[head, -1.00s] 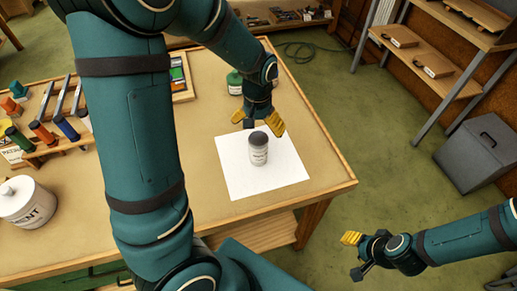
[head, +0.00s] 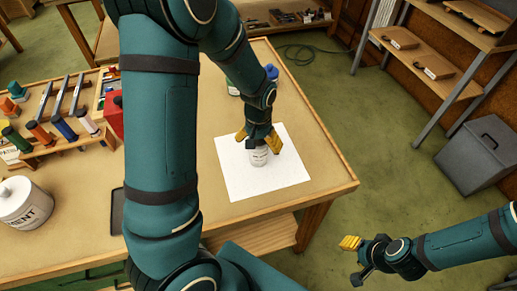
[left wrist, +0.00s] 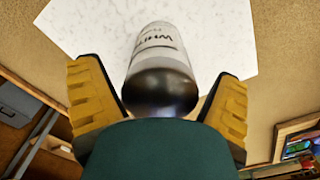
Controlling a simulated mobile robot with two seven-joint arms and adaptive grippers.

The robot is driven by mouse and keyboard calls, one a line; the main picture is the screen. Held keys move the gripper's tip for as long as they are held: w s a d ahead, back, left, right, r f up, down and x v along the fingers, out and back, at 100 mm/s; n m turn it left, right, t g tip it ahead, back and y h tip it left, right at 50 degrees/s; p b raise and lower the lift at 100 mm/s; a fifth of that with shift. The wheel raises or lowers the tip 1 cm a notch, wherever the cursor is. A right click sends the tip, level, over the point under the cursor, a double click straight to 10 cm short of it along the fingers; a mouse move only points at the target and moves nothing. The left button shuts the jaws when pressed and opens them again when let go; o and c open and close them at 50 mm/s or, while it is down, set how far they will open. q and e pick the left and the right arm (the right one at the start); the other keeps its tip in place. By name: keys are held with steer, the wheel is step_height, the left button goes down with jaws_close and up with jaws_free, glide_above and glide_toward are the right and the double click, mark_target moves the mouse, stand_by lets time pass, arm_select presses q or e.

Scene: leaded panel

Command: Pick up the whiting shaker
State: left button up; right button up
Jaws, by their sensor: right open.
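The whiting shaker (head: 259,156) is a small white labelled cylinder with a dark cap, standing on a white sheet (head: 285,178) on the bench. In the left wrist view the shaker (left wrist: 162,62) lies between the two yellow-padded fingers, its dark cap nearest the palm. My left gripper (head: 258,141) is open over the shaker's top, with a gap on each side. It hides the cap in the head view. My right gripper (head: 356,258) is open and empty, out past the bench's right side.
A cement tub (head: 24,203) and a rack of coloured-handled tools (head: 60,132) are on the bench's left. A blue-topped container (head: 271,72) stands behind my left wrist. The bench around the sheet's right side is clear. A grey bin (head: 485,152) is on the floor.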

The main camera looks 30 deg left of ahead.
arm_select(q)
steer(key=c, duration=1.1)
step_height(320, 180, up, 9)
steer(key=shift+f+p, duration=0.1)
steer(key=shift+p, duration=0.75)
steer(key=shift+r, duration=0.6)
